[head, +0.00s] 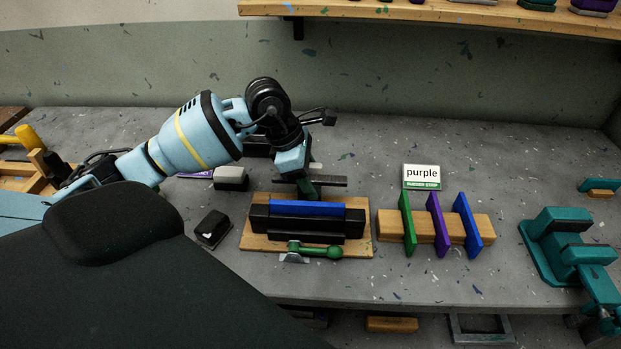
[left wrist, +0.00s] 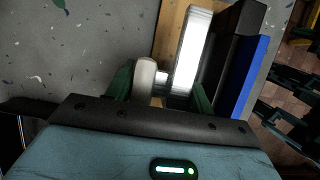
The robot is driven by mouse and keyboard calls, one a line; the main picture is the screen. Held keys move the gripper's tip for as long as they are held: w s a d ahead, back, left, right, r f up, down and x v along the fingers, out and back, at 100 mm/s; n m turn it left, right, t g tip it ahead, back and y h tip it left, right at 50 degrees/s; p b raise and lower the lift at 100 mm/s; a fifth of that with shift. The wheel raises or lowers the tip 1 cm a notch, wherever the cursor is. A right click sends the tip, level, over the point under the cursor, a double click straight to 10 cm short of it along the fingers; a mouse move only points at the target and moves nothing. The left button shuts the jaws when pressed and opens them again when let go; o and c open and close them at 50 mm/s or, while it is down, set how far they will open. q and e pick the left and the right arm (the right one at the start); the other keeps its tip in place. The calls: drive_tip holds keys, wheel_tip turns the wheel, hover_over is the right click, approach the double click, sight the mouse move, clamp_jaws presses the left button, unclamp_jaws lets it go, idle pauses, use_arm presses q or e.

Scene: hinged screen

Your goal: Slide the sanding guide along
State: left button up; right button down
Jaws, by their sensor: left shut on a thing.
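My left gripper (head: 307,190) points down at the back edge of the wooden jig board (head: 250,241). In the left wrist view its two green fingers (left wrist: 160,92) are closed around a cream knob (left wrist: 144,78), joined by a short stem to a bright white bar. This bar (left wrist: 190,50), which I take as the sanding guide, lies along a black fence (left wrist: 226,45). A blue strip (head: 307,209) is set lengthwise in the black jig and shows in the left wrist view too (left wrist: 250,80). The gripper hides the knob and bar in the head view. My right gripper is not in view.
A green clamp handle (head: 316,250) is at the jig's front. Right of it a wooden rack (head: 390,226) holds green, purple and blue strips, with a "purple" card (head: 422,176) behind. A teal vise (head: 560,245) is farther right. A black block (head: 212,229) stands left.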

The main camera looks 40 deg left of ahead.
use_arm(q)
drive_tip(key=shift+w+a+f, duration=0.1)
drive_tip(key=shift+w+a, duration=0.35)
drive_tip(key=shift+w, duration=0.3)
drive_tip(key=shift+r, duration=0.2)
drive_tip(key=o, duration=1.4)
drive_tip(key=shift+w+a+f, duration=0.1)
drive_tip(key=shift+w, duration=0.05)
drive_tip(key=shift+b+v, duration=0.35)
drive_tip(key=shift+v, duration=3.6)
